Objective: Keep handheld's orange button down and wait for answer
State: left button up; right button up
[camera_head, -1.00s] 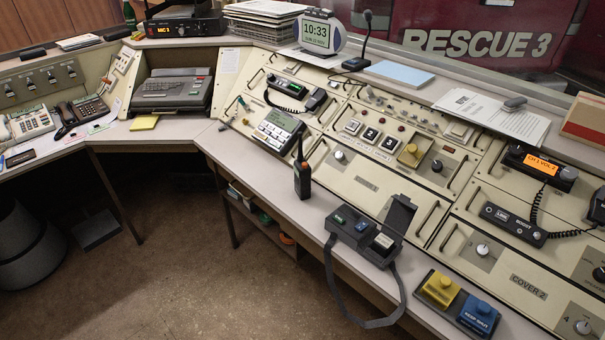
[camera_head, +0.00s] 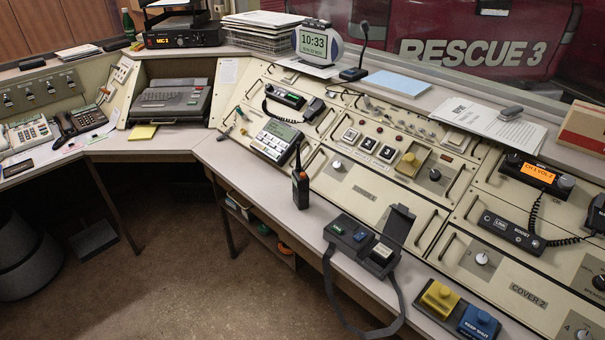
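A black handheld radio (camera_head: 300,184) with a stub antenna stands upright on the console's grey front ledge, left of the grey strapped case. A small orange spot shows near its top, but it is too small to make out as a button. Nothing touches the handheld. Neither of my grippers is in view.
An open grey case (camera_head: 364,245) with a hanging strap sits on the ledge. Yellow (camera_head: 440,297) and blue (camera_head: 479,324) covered buttons stand further right. A corded handset (camera_head: 511,231) lies on the sloped panel. The ledge left of the handheld is clear.

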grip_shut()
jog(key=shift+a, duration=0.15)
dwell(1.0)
